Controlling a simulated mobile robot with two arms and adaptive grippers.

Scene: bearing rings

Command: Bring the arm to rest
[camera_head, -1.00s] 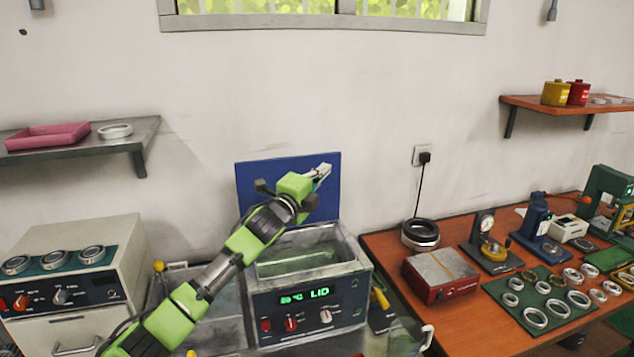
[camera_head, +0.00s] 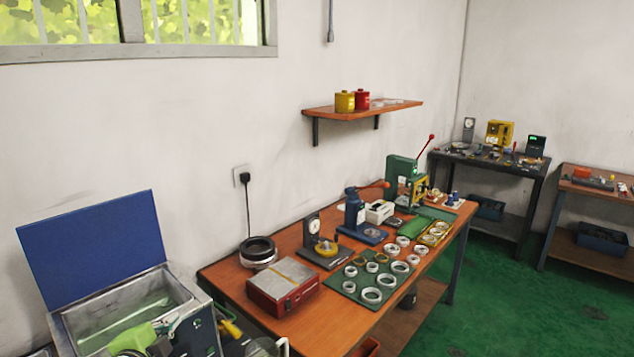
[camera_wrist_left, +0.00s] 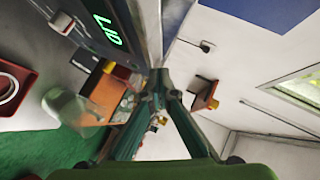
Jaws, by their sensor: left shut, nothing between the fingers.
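My left arm, green and black, shows at the lower left of the head view, with its gripper (camera_head: 172,325) in front of the open metal bath (camera_head: 180,278). The bath's blue lid (camera_head: 95,245) stands raised behind it. In the left wrist view the two dark fingers of the gripper (camera_wrist_left: 158,75) meet at their tips with nothing between them. The bath's green lit display (camera_wrist_left: 106,28) shows at the top left there, and part of the blue lid (camera_wrist_left: 252,10) at the top. My right gripper is in no view.
The orange workbench (camera_head: 330,318) on the right holds a red box (camera_head: 283,285), a dark ring stack (camera_head: 258,252), a green mat (camera_head: 348,289) with several rings, and small presses. A shelf (camera_head: 400,107) hangs above. Green floor (camera_head: 550,300) is open at the right.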

